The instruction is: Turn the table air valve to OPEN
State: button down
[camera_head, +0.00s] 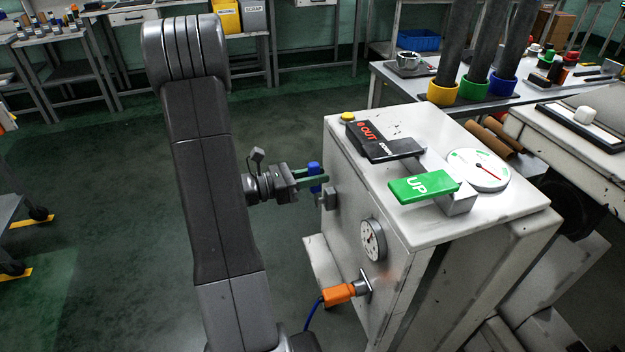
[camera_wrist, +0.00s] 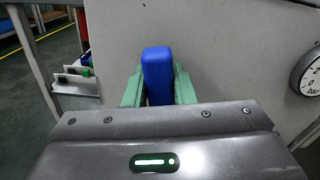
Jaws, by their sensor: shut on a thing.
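The air valve has a blue handle (camera_head: 314,176) on the left side face of the white machine cabinet (camera_head: 350,200). In the wrist view the blue handle (camera_wrist: 158,75) stands upright between two green fingers. My gripper (camera_head: 312,180) is shut on the blue handle, reaching it from the left. It also shows in the wrist view (camera_wrist: 158,92), one finger on each side of the handle. The valve body behind the handle is mostly hidden. No OPEN marking is readable in either view.
The cabinet top carries a green UP paddle (camera_head: 424,187), a black and red OUT lever (camera_head: 375,140) and a round dial (camera_head: 478,169). Open floor lies left.

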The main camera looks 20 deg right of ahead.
jog(key=shift+s+m+b, duration=0.75)
jog(key=shift+m+b, duration=0.05)
jog(key=shift+m, duration=0.3)
jog(key=c, duration=1.2)
grip_release()
jog(key=shift+a, duration=0.1)
jog(key=a+p, duration=0.1)
jog(key=a, duration=1.2)
jog(key=shift+w+a, duration=0.35)
jog(key=shift+a, duration=0.05)
